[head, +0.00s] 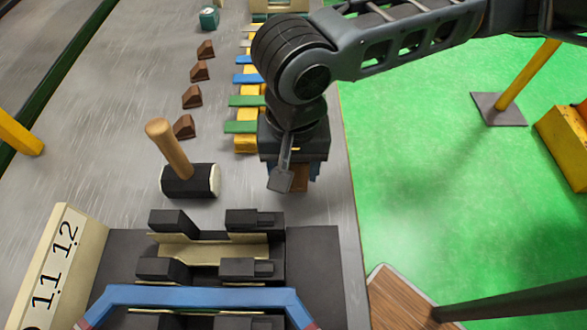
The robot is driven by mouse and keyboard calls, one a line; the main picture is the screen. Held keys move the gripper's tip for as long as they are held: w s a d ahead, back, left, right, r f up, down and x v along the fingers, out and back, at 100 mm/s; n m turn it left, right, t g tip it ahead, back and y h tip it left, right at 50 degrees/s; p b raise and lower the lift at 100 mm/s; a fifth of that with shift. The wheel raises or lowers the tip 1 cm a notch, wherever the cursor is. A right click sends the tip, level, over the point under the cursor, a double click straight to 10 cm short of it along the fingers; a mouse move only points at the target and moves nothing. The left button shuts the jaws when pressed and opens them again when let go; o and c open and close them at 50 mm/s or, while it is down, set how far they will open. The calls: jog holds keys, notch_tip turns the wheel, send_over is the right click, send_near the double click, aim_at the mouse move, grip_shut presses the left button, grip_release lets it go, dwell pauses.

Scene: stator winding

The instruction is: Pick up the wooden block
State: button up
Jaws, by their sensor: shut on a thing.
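My gripper (294,172) points down at the right edge of the grey table, just right of the mallet. It is shut on a brown wooden block (300,180). Only a small part of the block shows under the gripper body, and a grey finger-like part hides some of it. I cannot tell whether the block touches the table. Several similar brown wedge-shaped blocks (192,97) stand in a row on the table to the left.
A mallet (189,180) stands head-down on the table, handle up. A dark fixture with clamps (210,250) and a blue bar (200,296) fills the near side. A yellow rack with green and blue strips (246,103) lies behind my gripper. Green floor lies right.

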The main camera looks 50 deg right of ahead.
jog(key=c, duration=0.4)
jog(key=shift+c, duration=0.2)
jog(key=shift+r, duration=0.15)
